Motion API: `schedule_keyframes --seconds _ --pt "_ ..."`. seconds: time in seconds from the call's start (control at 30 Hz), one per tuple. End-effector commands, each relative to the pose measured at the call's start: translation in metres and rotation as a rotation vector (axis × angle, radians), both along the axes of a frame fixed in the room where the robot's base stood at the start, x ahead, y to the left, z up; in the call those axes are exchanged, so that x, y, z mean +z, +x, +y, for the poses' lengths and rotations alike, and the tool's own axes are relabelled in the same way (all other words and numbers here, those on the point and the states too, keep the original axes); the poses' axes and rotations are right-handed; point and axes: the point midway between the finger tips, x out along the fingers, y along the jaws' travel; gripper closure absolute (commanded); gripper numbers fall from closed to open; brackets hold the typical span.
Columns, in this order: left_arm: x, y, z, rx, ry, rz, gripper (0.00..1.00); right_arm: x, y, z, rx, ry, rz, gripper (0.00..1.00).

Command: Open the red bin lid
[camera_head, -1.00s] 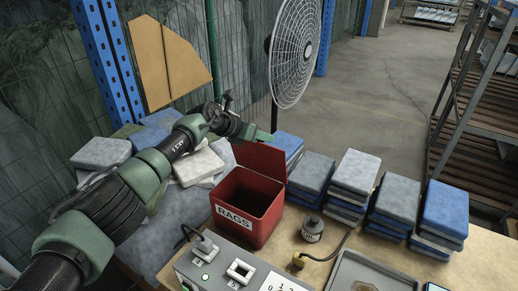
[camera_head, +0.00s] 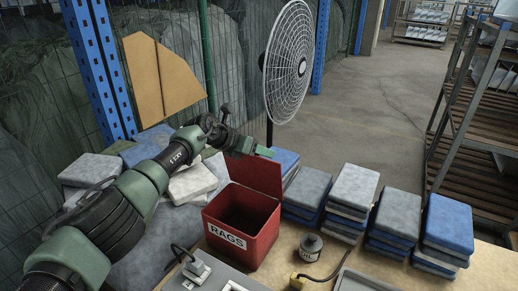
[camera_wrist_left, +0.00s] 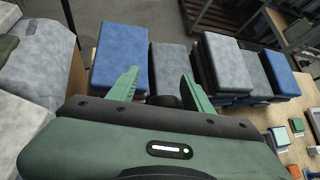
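The red bin (camera_head: 240,240) with the white RAGS label stands on the table. Its red lid (camera_head: 256,174) is up at the back of the bin, and the bin's dark inside shows. My left gripper (camera_head: 262,151) is just above the lid's upper edge; I cannot tell if it touches the lid. In the left wrist view its two green fingers (camera_wrist_left: 161,86) are spread apart with nothing seen between them. The bin is not visible in that view. My right gripper is not in view.
Stacks of folded grey and blue cloths (camera_head: 352,193) stand right of the bin. A small dark can (camera_head: 310,247) is near its right side. Behind are a fan (camera_head: 290,60) and a wire fence. A grey control box (camera_head: 205,275) sits in front.

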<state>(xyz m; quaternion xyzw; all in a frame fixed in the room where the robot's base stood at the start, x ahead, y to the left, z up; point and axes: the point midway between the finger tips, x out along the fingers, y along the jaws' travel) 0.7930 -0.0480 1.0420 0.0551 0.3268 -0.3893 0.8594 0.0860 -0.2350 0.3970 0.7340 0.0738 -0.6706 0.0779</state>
Motion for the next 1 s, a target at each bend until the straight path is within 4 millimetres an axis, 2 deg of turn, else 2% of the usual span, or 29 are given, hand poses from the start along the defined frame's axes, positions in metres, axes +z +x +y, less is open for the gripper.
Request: schedule_keyframes --seconds 0.37,0.6,1.0 --pt "0.007 0.000 0.003 0.001 -0.004 -0.006 0.50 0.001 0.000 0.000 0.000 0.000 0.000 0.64" --pt "0.019 -0.012 0.017 0.000 -0.003 -0.005 0.50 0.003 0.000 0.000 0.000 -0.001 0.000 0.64" --pt "0.044 -0.034 0.046 0.000 -0.002 -0.001 0.50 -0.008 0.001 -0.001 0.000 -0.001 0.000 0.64"
